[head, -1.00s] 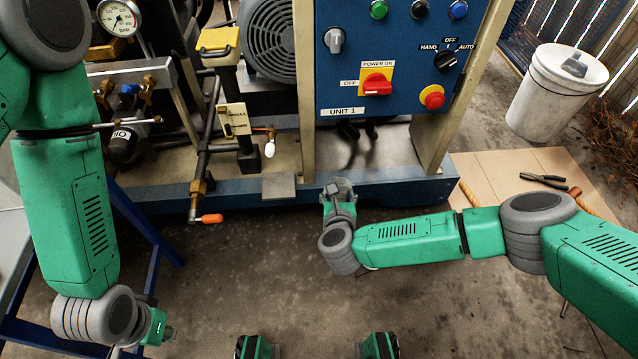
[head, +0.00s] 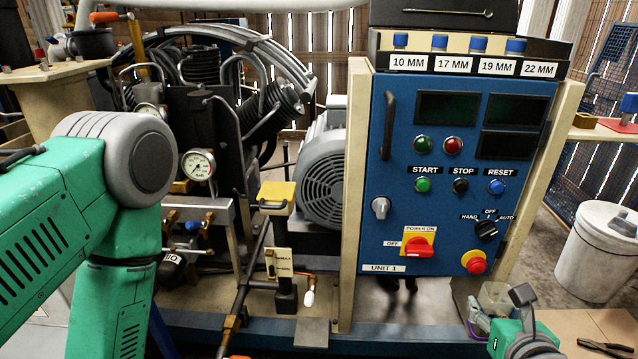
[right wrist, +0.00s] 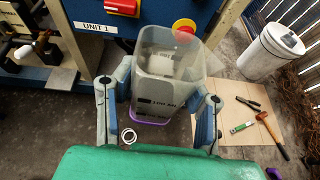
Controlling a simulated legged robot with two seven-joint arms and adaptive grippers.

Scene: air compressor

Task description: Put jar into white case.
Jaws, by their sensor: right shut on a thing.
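The jar (right wrist: 168,72) is a clear, boxy container with dark print and a purple edge at its lower end. My right gripper (right wrist: 160,100) is shut on it, one finger on each side, in the right wrist view. In the head view the jar (head: 494,298) shows at the lower right, beside the panel's right post, partly hidden by my right gripper (head: 508,318). It is held off the floor. A white lidded bin (head: 596,262) stands on the floor to the right; no other white case is clear. My left gripper is out of view.
The blue control panel (head: 450,190) and its cream posts stand close to the jar. Pliers (right wrist: 248,103), a green-handled tool (right wrist: 242,127) and a hammer (right wrist: 272,132) lie on cardboard (right wrist: 232,100). A metal ring (right wrist: 128,136) shows below the jar. Labelled sockets (head: 440,42) sit atop the panel.

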